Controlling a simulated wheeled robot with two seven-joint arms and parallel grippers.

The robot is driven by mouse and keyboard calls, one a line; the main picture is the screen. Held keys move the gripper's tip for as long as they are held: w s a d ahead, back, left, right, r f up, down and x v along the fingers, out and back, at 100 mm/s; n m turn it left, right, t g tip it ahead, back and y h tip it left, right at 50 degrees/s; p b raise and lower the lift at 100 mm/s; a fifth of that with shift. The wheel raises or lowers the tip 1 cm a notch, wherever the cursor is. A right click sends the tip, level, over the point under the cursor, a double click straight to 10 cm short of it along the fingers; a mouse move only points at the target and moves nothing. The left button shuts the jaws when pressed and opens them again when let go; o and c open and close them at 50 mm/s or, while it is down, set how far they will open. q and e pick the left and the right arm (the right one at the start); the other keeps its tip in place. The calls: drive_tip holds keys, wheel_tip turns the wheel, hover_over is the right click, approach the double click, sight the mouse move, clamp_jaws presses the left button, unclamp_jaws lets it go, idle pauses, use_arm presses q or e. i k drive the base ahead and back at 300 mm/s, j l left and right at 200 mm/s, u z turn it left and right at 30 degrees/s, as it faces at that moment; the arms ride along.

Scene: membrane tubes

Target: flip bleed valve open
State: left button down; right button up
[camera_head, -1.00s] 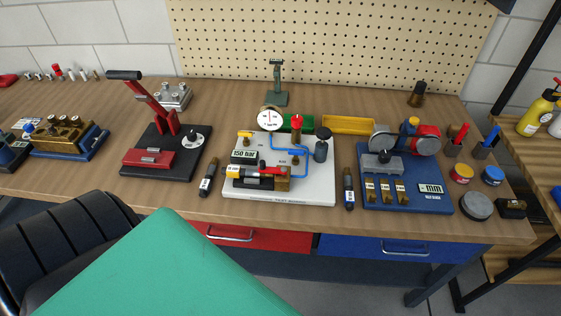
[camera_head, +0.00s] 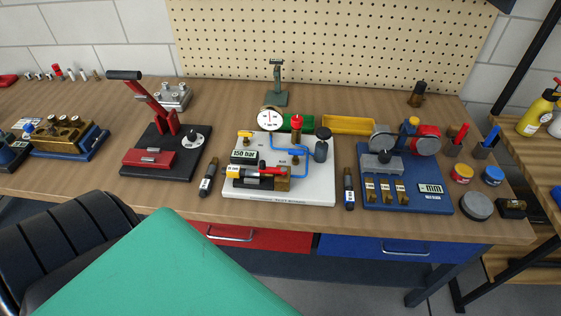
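The white test rig plate (camera_head: 310,188) lies on the bench at the middle of the head view. On it are a yellow lever (camera_head: 245,134), a blue lever (camera_head: 297,152) beside blue tubing, and a red-topped part (camera_head: 297,123). The labels are too small to show which one is the bleed valve. A round gauge (camera_head: 270,119) stands at the rig's back, and a display (camera_head: 243,156) reads 150 bar. A yellow, red and black cylinder assembly (camera_head: 258,173) lies at the front. Neither gripper is in view.
A black press with a red lever (camera_head: 160,107) stands left of the rig. A blue test base (camera_head: 405,200) stands to its right. Dark pen-like tools (camera_head: 207,179) (camera_head: 348,188) lie on both sides. A yellow bin (camera_head: 349,125) and green bin are behind. A black chair (camera_head: 70,245) stands in front.

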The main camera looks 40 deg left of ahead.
sight(295, 152)
drive_tip(key=u, duration=1.25)
